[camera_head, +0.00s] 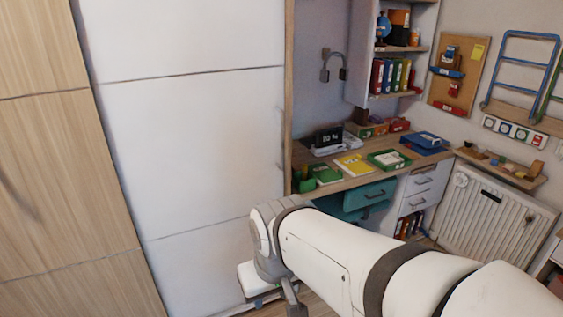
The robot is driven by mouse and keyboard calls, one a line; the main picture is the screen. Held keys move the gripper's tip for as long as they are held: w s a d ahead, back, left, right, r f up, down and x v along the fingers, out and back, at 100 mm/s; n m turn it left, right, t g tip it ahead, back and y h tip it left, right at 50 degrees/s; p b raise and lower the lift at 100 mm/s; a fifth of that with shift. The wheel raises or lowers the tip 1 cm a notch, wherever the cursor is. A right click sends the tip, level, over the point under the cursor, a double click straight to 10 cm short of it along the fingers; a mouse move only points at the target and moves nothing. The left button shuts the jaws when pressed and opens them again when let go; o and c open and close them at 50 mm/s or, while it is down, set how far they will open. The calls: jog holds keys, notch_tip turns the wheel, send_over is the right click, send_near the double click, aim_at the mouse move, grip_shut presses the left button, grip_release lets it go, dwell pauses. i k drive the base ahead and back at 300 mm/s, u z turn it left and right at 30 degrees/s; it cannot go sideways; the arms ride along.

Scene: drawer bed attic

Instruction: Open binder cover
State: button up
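Several upright binders, red, blue, green and yellow, stand in a row on the wall shelf; the blue binder (387,76) is among them. A flat blue item (427,140), possibly a binder lying shut, is at the back right of the desk (370,178). A dark green flat item (325,174) and a yellow one (353,165) lie nearer the desk's left front. I cannot tell which is the task's binder. My arm comes in from the lower right and reaches in front of the white panel, lower than the desk top.
A green tray (389,159) with papers sits on the desk. A radiator (495,212) stands at right. Tall white panels (190,150) and a wooden front (50,170) fill the left.

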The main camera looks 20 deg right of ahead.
aim_at(425, 139)
jog(key=u, duration=0.05)
jog(key=k, duration=0.65)
jog(key=z, duration=0.75)
jog(key=i, duration=1)
jog(key=z, duration=0.45)
jog(key=i, duration=0.55)
jog(key=u, duration=0.15)
